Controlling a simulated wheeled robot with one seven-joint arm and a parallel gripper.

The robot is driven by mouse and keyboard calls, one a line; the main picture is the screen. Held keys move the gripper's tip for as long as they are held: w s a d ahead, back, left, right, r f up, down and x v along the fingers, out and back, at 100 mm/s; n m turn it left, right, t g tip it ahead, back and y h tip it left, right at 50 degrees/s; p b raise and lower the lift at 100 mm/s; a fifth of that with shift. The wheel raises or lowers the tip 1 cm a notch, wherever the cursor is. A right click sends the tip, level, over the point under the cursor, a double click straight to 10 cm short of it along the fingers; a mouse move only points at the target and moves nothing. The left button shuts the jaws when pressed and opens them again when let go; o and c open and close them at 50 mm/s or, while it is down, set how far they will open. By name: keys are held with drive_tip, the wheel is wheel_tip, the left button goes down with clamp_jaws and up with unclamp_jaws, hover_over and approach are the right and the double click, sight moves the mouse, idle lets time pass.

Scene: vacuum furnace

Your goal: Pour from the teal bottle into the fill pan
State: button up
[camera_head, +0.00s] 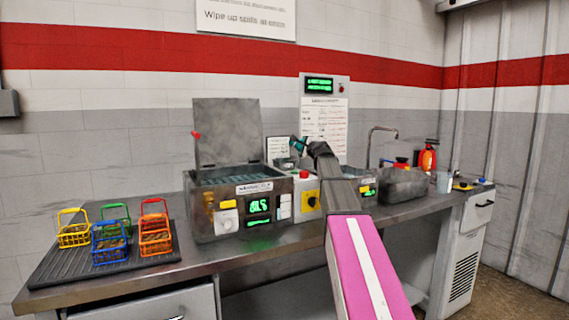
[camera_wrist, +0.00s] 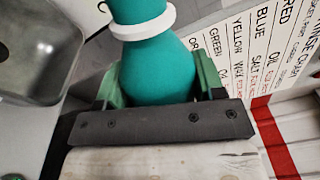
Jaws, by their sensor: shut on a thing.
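The teal bottle (camera_wrist: 155,70) has a white ring round its narrowing neck, and its top runs out of the wrist view. My gripper (camera_wrist: 155,92) is shut on its body, with a green finger on each side. In the head view my gripper (camera_head: 302,146) is above the back of the counter, in front of the wall charts, and only a little teal shows there. I cannot pick out the fill pan for certain; my arm covers part of the equipment behind it. I see no liquid leaving the bottle.
A metal basin (camera_wrist: 38,45) shows at the wrist view's upper left. An open-lidded machine (camera_head: 228,205) stands left of my arm. Several coloured baskets (camera_head: 109,243) stand on a dark mat (camera_head: 62,264). A tap (camera_head: 382,130) and a red-orange bottle (camera_head: 427,160) are at the right.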

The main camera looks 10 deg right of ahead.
drive_tip(key=shift+a+r+n, duration=0.25)
drive_tip(key=shift+r+n, duration=0.1)
drive_tip(key=shift+n, duration=0.05)
drive_tip(key=shift+d, duration=0.3)
drive_tip(key=shift+d+r+n+p, duration=0.1)
drive_tip(key=shift+r+n+p, duration=0.2)
drive_tip(key=shift+n, duration=0.2)
idle(1.5)
drive_tip(key=shift+d, duration=0.1)
idle(1.5)
